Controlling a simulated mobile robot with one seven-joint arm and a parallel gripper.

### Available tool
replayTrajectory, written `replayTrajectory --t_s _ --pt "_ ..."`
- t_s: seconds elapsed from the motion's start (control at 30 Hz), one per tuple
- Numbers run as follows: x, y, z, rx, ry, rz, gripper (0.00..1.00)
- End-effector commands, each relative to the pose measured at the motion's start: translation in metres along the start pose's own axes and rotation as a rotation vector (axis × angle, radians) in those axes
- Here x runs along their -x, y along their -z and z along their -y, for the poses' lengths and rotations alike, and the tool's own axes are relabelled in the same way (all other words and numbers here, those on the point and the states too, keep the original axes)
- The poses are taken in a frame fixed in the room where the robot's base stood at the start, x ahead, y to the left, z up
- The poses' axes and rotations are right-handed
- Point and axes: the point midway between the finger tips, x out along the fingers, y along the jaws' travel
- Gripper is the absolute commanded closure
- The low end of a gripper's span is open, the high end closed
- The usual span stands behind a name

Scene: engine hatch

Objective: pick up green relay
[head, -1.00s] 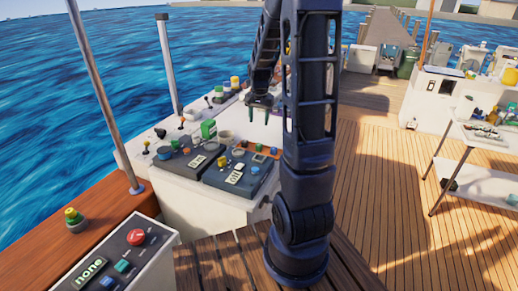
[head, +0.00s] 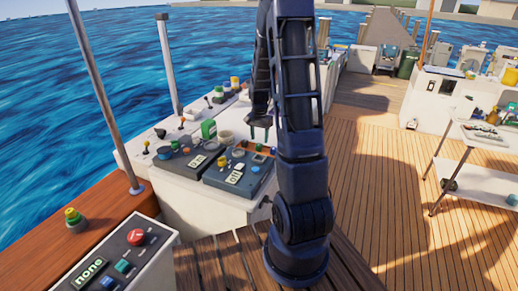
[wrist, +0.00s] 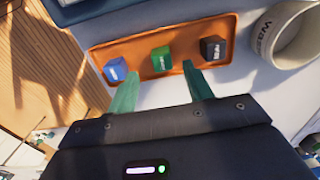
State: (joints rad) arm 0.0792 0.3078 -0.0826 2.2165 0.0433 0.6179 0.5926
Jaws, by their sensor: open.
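The green relay (wrist: 161,58) is a small green block with a pale label, standing in a shallow orange tray (wrist: 208,28) between a blue block (wrist: 115,70) and a black block (wrist: 213,48). My gripper (wrist: 161,70) is open and empty. In the wrist view its two green-tinted fingers point toward the tray, with the relay between and just beyond the tips. In the head view my gripper (head: 260,136) hangs close over the far right part of the white console. The exact height gap to the relay cannot be told.
A pale cup with dark lettering (wrist: 282,30) stands right of the tray. Wooden deck (head: 390,180) is open to the right.

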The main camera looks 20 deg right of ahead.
Motion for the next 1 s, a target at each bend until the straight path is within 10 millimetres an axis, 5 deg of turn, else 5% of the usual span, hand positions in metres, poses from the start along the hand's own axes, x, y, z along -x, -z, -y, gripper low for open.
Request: replayTrajectory --t_s 0.33,0.67,0.9,1.0 --pt "-0.042 0.001 0.003 -0.001 -0.002 0.003 0.49" --pt "-0.047 0.001 0.003 0.0 0.0 0.0 0.49" --pt "-0.047 0.001 0.003 0.0 0.0 0.0 0.94" --pt "-0.047 0.001 0.003 0.0 0.0 0.0 0.97"
